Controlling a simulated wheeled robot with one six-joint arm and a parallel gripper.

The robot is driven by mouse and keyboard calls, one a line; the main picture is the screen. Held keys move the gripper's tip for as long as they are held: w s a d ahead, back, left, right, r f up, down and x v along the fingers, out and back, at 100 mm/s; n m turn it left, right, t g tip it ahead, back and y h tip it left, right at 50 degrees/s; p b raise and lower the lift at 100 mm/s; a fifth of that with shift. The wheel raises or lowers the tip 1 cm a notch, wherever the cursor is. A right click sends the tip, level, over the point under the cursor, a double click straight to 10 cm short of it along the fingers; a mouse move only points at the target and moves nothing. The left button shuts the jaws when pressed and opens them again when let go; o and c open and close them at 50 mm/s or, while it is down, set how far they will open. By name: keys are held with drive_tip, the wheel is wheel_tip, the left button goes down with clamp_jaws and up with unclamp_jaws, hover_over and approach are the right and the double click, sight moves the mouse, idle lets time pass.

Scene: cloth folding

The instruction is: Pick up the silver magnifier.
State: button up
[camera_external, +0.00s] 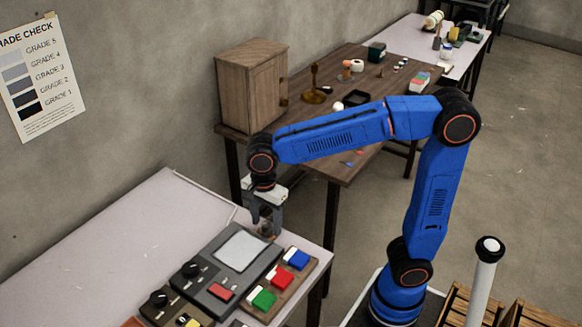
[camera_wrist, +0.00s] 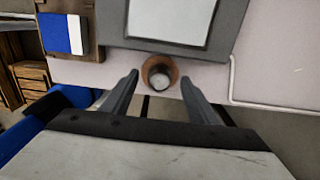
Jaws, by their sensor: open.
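In the external view my gripper (camera_external: 267,219) points down over the near table's back right part, behind the grey panel. The magnifier (camera_external: 266,231) shows there only as a small dark shape, mostly hidden by the fingers.
A grey device with a pale screen (camera_external: 241,250) stands close beside my gripper. Blue, red and green blocks (camera_external: 280,277) lie on a wooden board to its right. The pale table (camera_external: 120,240) is clear on the left. A wooden table (camera_external: 345,165) with a cabinet (camera_external: 250,88) stands behind.

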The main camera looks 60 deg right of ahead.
drive_tip(key=shift+f, duration=0.75)
drive_tip(key=shift+c, duration=0.2)
drive_tip(key=c, duration=1.1)
drive_tip(key=shift+c, duration=0.2)
drive_tip(key=shift+r, duration=0.15)
